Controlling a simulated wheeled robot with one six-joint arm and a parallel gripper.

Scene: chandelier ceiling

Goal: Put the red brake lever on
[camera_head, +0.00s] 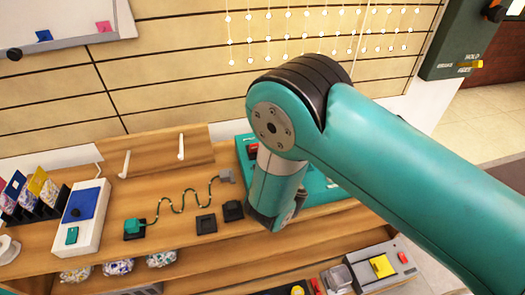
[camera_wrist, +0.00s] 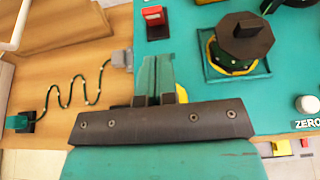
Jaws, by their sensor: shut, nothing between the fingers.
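A red block-like lever (camera_wrist: 152,14) with a pale front stands on a dark base on the teal panel (camera_wrist: 185,105), at the top of the wrist view. It also shows in the head view as a small red piece (camera_head: 253,151), partly hidden by my arm. I cannot tell its on or off position. My gripper (camera_wrist: 153,78) is shut and empty, its teal fingers together over the panel's left edge, below the red lever in the wrist view. In the head view the fingertips are hidden behind my wrist.
A dark knob (camera_wrist: 245,38) on a yellow-ringed dial stands right of my gripper. A wavy green cord (camera_wrist: 70,98) runs to a grey plug (camera_wrist: 122,58) at left. A white knob (camera_wrist: 307,104) marked ZERO is at far right. A wooden bench (camera_head: 170,195) holds other devices.

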